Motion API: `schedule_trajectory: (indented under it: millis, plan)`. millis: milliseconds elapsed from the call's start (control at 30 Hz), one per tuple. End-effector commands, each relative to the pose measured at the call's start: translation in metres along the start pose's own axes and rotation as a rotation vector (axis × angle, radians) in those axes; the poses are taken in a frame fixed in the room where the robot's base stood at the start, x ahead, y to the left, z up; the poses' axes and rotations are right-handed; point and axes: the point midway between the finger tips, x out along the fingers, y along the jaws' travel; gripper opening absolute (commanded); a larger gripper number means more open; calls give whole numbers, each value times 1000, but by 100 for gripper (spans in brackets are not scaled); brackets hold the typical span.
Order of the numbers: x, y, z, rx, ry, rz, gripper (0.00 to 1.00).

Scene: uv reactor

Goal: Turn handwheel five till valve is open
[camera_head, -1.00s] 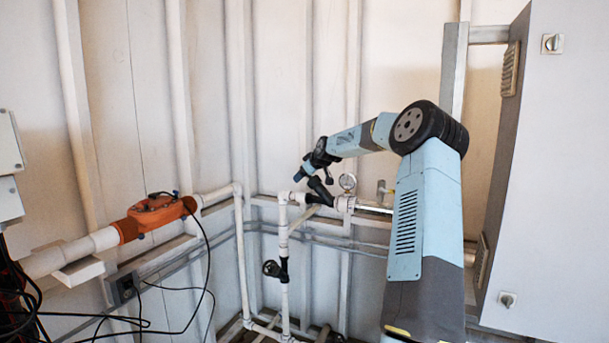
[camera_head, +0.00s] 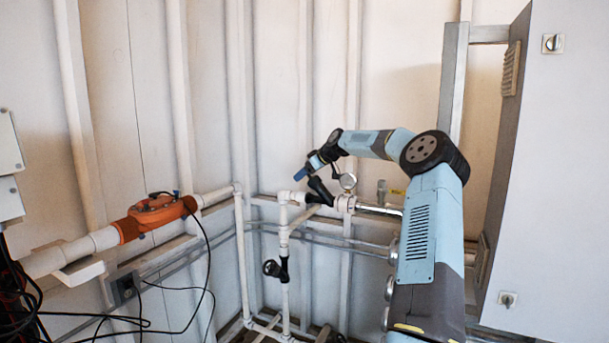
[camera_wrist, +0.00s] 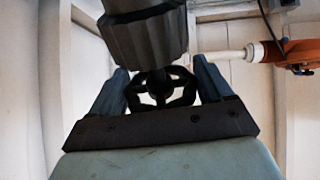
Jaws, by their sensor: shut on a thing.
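A black handwheel (camera_wrist: 178,97) with spokes shows in the wrist view, between the two fingers of my gripper (camera_wrist: 160,70). The fingers are at its left and right sides, and my gripper is shut on it. Behind the wheel is the dark ribbed valve body (camera_wrist: 150,42). In the head view my gripper (camera_head: 306,174) is at the upper end of the slanted black valve (camera_head: 320,189) on the white pipe. The wheel itself is hard to make out there. No number on the wheel is readable.
A pressure gauge (camera_head: 348,181) stands close right of the valve. A second black handwheel valve (camera_head: 272,268) sits lower on the vertical white pipe. An orange fitting (camera_head: 155,216) with loose black cables is at left. A grey cabinet (camera_head: 565,170) stands at right.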

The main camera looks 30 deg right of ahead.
Motion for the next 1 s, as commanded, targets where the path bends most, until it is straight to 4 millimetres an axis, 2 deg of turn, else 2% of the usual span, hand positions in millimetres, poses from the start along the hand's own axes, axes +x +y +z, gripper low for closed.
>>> schedule_trajectory:
  millis: [333,367,533,833,1000]
  plan:
    - [4,-3,2,1,-5,-10,49]
    - [4,-3,2,1,-5,-10,82]
    - [3,-2,2,1,-4,-7,98]
    - [-1,-1,1,1,-2,-3,100]
    - [-19,0,1,1,-3,0,100]
